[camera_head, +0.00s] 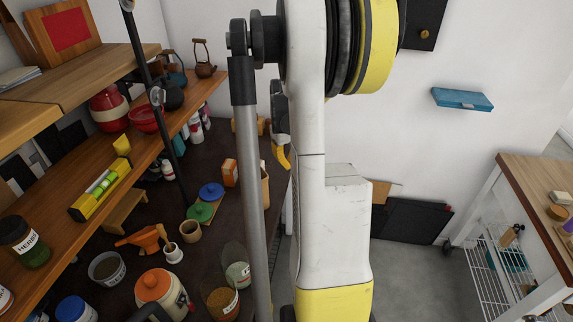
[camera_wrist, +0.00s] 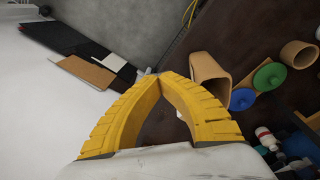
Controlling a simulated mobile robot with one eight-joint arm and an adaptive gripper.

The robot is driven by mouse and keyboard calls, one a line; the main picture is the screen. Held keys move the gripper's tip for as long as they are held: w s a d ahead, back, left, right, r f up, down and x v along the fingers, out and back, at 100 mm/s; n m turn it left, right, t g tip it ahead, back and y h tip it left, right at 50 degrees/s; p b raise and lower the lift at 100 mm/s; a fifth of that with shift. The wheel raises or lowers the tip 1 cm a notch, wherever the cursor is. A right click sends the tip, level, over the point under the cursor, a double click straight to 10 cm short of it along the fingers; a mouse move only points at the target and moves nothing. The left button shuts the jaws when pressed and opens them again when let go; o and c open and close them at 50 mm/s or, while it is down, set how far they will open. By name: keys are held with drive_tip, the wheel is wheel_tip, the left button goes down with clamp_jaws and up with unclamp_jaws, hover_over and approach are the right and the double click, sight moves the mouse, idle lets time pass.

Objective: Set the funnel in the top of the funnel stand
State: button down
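My gripper's two yellow fingers (camera_wrist: 156,78) meet at their tips in the wrist view, with nothing seen held between them. In the head view a yellow finger of my gripper (camera_head: 283,157) shows beside the white arm, partly hidden by it. An orange object (camera_head: 141,239) lies tilted on the dark lower surface at the left and may be the funnel; its shape is not clear. A small wooden stand (camera_head: 125,210) is behind it, partly under the shelf; I cannot tell if it is the funnel stand. My gripper is apart from both, to their right.
The dark surface (camera_head: 225,150) holds a blue lid (camera_head: 211,191), a green lid (camera_head: 200,212), an orange-lidded jar (camera_head: 156,289) and a tan hollow piece (camera_wrist: 210,80). A wooden shelf (camera_head: 75,165) overhangs at left. Open floor (camera_head: 420,280) lies right of my arm.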

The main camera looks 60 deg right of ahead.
drive_tip(key=shift+s+d, duration=0.3)
drive_tip(key=shift+d, duration=0.4)
drive_tip(key=shift+d, duration=0.1)
drive_tip(key=shift+f+b, duration=0.35)
drive_tip(key=shift+b, duration=0.05)
idle(0.5)
drive_tip(key=c, duration=1.8)
unclamp_jaws()
drive_tip(key=shift+o, duration=0.2)
drive_tip(key=shift+r, duration=0.1)
wheel_tip(320, 180, up, 12)
drive_tip(key=a, duration=0.1)
drive_tip(key=shift+s+a, duration=0.2)
